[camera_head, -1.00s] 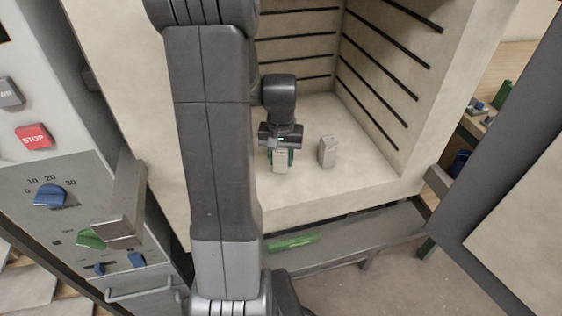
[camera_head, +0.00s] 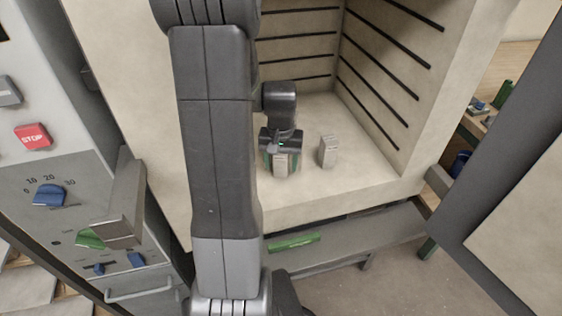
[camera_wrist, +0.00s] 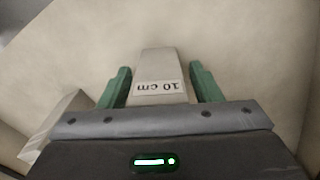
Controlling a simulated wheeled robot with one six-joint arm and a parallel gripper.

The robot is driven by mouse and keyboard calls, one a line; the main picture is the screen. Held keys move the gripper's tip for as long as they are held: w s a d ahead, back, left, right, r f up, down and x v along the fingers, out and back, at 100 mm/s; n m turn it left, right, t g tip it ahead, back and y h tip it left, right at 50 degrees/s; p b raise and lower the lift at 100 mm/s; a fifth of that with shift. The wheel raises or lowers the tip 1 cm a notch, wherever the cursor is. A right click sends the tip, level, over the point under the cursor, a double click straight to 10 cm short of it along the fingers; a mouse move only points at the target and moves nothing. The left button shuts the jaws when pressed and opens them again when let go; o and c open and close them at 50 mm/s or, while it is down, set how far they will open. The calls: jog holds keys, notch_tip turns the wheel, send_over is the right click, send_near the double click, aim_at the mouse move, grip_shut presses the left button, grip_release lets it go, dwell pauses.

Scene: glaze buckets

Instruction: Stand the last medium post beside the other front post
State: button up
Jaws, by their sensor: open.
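A grey-beige post (camera_head: 281,163) stands upright on the kiln floor, between the fingers of my gripper (camera_head: 281,168).
The kiln's right wall (camera_head: 392,85) has dark grooves and rises beyond the right post. Bare floor (camera_head: 358,178) lies in front of and right of the posts. The open door (camera_head: 500,150) stands at far right. A control panel (camera_head: 60,205) is at left.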

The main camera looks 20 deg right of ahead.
notch_tip(320, 180, up, 12)
jog(key=shift+p, duration=0.7)
